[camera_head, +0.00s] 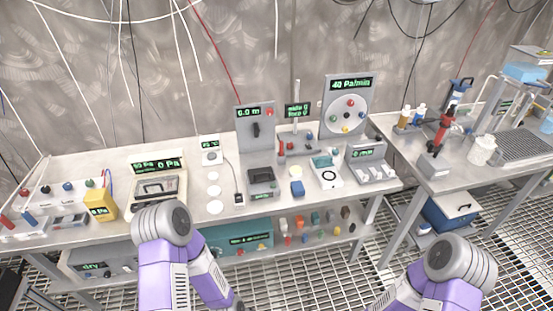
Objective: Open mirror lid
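No part is plainly recognisable as the mirror lid at this size. Candidates on the bench are a small dark grey box (262,180) in the middle, a white instrument with a teal top part and round black ring (326,170) to its right, and a cream case with a display and a dark framed panel (157,184) at the left. Whether any of their covers is open or shut is too small to tell. Both my arms show at the bottom of the view, but neither gripper is in view.
An upright panel with a round dial (347,105) stands at the back. A second table (425,184) is at the right. Loose cables hang along the wall.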

